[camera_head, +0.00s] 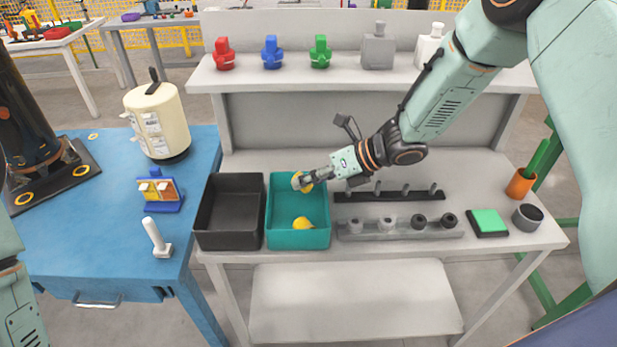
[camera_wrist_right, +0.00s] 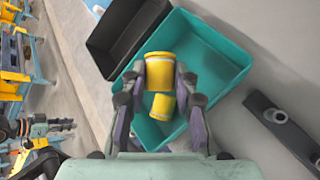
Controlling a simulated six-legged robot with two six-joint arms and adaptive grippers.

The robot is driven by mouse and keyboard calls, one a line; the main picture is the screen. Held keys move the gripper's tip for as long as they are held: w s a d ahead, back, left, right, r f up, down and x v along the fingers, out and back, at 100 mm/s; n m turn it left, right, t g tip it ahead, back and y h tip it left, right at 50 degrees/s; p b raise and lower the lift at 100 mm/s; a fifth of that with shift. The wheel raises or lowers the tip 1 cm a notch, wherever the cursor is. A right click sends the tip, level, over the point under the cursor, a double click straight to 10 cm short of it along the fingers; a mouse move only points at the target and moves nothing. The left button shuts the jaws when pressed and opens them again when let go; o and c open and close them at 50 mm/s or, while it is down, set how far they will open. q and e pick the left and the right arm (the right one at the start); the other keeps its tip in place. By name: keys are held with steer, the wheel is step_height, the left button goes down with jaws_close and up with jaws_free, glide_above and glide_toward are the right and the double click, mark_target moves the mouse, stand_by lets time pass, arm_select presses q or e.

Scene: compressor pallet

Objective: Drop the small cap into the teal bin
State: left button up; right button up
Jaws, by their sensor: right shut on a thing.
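My right gripper (camera_head: 301,181) is over the teal bin (camera_head: 298,239), at its back part. It is shut on a small yellow cap (camera_wrist_right: 160,66), which shows between the fingertips in the right wrist view. The held cap is partly covered by the gripper in the head view. Another yellow cap (camera_head: 302,223) lies inside the teal bin; in the right wrist view it shows below the held one (camera_wrist_right: 162,107). My left gripper is not in view.
A black bin (camera_head: 229,246) stands directly left of the teal bin. Right of it are a dark peg rack (camera_head: 388,196) and a grey holder strip (camera_head: 400,232). A green-topped block (camera_head: 488,222) and an orange cup (camera_head: 520,184) stand farther right. A shelf with coloured parts runs behind.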

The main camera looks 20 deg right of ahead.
steer(key=shift+s+d+f+b, duration=0.15)
steer(key=shift+d+f+b, duration=0.25)
steer(key=shift+f, duration=0.4)
steer(key=shift+s+d+f, duration=0.15)
steer(key=shift+f, duration=0.1)
steer(key=shift+a+f+b, duration=0.15)
steer(key=shift+a+b, duration=0.1)
steer(key=shift+b, duration=0.15)
steer(key=shift+w+a+f, duration=0.1)
steer(key=shift+w+a, duration=0.25)
steer(key=shift+a, duration=0.2)
steer(key=shift+d, duration=0.1)
steer(key=o, duration=0.6)
steer(key=shift+d, duration=0.25)
steer(key=shift+o, duration=1.4)
steer(key=shift+s+d, duration=0.3)
steer(key=shift+o, duration=0.7)
steer(key=shift+a, duration=0.15)
steer(key=shift+w+a, duration=0.15)
steer(key=shift+a, duration=0.1)
steer(key=shift+w, duration=0.1)
steer(key=shift+d, duration=0.2)
steer(key=shift+a+v, duration=0.2)
steer(key=shift+v, duration=5.55)
